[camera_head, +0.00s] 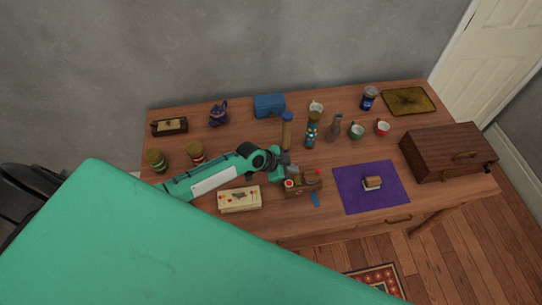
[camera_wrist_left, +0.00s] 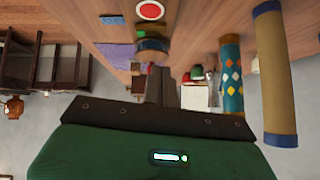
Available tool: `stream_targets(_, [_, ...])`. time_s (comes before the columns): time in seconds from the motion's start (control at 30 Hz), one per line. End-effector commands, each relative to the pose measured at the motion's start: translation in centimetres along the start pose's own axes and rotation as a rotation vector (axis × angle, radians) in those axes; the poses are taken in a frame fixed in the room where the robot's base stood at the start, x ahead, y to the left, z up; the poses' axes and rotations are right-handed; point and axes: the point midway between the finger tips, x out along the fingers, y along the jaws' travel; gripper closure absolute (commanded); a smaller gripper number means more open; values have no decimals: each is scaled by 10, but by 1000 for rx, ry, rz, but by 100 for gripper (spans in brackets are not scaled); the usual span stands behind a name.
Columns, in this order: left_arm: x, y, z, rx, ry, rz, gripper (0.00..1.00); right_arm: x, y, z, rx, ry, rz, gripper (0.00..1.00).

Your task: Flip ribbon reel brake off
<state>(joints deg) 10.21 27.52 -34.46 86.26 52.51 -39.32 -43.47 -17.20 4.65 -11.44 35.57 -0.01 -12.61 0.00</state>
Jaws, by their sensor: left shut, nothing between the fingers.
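The ribbon reel (camera_head: 301,188) is a small brown wooden block near the front middle of the table. It has red round parts at its top, and a blue ribbon (camera_head: 315,199) hangs off its front. In the left wrist view a red disc with a pale ring (camera_wrist_left: 150,10) and a dark band show at the top edge. I cannot tell which part is the brake or how it is set. My left gripper (camera_head: 290,171) is shut and empty, just behind and above the reel; its fingers also show in the left wrist view (camera_wrist_left: 161,72). Contact cannot be told. My right gripper is not in view.
A cream box (camera_head: 239,199) lies left of the reel. A purple mat (camera_head: 350,202) with a small block lies to the right. A tall tan cylinder (camera_head: 287,131) and a patterned one (camera_head: 311,134) stand behind. A wooden chest (camera_head: 440,145) stands at far right.

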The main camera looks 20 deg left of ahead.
Motion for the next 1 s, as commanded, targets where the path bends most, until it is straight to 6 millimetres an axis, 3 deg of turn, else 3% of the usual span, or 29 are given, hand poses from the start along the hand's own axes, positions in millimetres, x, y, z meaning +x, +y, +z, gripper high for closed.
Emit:
stream_targets(0.3, [-58, -11, 8, 4, -3, -2, 100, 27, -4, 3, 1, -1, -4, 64])
stream_targets(0.5, [-84, -15, 7, 1, -3, -2, 100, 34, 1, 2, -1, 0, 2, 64])
stream_targets(0.7, [-95, -16, 6, 0, -2, 0, 100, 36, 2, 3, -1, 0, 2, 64])
stream_targets(1.0, [-96, -16, 5, 0, -2, 0, 100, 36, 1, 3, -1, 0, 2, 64])
